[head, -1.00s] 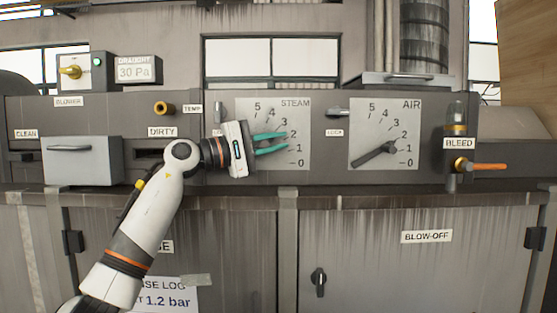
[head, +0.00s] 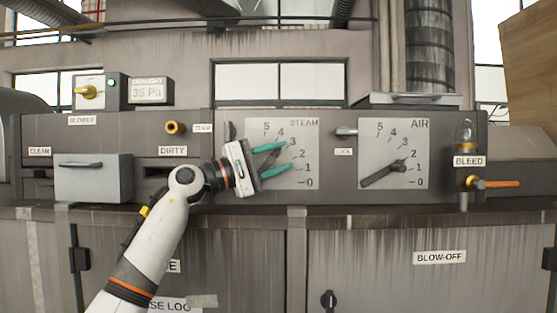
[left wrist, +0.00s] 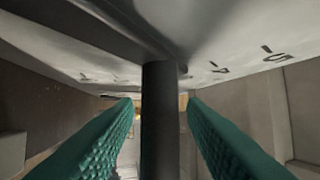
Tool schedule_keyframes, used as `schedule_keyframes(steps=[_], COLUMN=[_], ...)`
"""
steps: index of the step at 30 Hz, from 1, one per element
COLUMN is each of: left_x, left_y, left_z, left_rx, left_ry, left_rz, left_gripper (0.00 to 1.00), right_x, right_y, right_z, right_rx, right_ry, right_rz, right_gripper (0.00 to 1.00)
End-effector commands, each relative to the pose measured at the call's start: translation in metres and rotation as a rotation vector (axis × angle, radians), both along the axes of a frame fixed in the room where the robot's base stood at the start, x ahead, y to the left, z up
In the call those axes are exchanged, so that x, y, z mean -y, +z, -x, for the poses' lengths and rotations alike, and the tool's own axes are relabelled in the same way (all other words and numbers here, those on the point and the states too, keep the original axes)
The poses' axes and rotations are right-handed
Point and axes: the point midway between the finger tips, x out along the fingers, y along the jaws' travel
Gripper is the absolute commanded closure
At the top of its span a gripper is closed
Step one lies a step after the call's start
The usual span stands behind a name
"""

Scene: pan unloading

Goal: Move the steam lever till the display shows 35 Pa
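The steam lever (head: 278,151) is a dark handle on the white STEAM dial plate (head: 305,137), pointing up and right close to the 3 mark. My left gripper (head: 284,159) has its teal fingers on either side of the lever. In the left wrist view the lever's dark post (left wrist: 160,120) stands between the two fingers, with a visible gap on each side. The gripper is open around it, not clamped. The draught display (head: 151,91) at the upper left appears to read 35 Pa. My right gripper is not in view.
The AIR dial with its own lever (head: 384,173) is to the right, pointing between 1 and 2. A lock latch (head: 346,131) sits between the dials. The bleed valve (head: 490,184) has an orange handle. A grey drawer (head: 93,178) juts out at left.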

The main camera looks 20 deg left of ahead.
Motion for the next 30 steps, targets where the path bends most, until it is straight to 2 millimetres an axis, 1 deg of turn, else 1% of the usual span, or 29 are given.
schedule_keyframes(steps=[1, 7, 9, 15, 18, 21, 30], left_x=[-0.006, -0.037, -0.049, -0.075, -0.083, -0.086, -0.087], left_y=[-0.006, -0.02, -0.023, -0.031, -0.032, -0.032, -0.031], left_z=[0.004, 0.029, 0.038, 0.059, 0.066, 0.069, 0.07], left_rx=[0.002, 0.001, 0.002, 0.0, 0.0, -0.001, -0.002], left_ry=[0.003, 0.006, 0.007, 0.005, 0.003, 0.003, 0.002], left_rz=[-0.001, -0.001, 0.0, 0.001, 0.001, 0.002, 0.002], left_gripper=[0.62, 0.62, 0.62, 0.62, 0.62, 0.62, 0.62], right_x=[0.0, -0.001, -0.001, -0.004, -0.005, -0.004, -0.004], right_y=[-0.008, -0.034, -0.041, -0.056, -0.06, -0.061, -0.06], right_z=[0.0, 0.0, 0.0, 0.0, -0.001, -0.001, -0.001], right_rx=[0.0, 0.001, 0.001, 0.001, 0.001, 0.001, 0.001], right_ry=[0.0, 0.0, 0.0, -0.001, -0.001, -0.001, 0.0], right_rz=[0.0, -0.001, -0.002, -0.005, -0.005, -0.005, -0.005], right_gripper=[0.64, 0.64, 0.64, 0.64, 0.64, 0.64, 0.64])
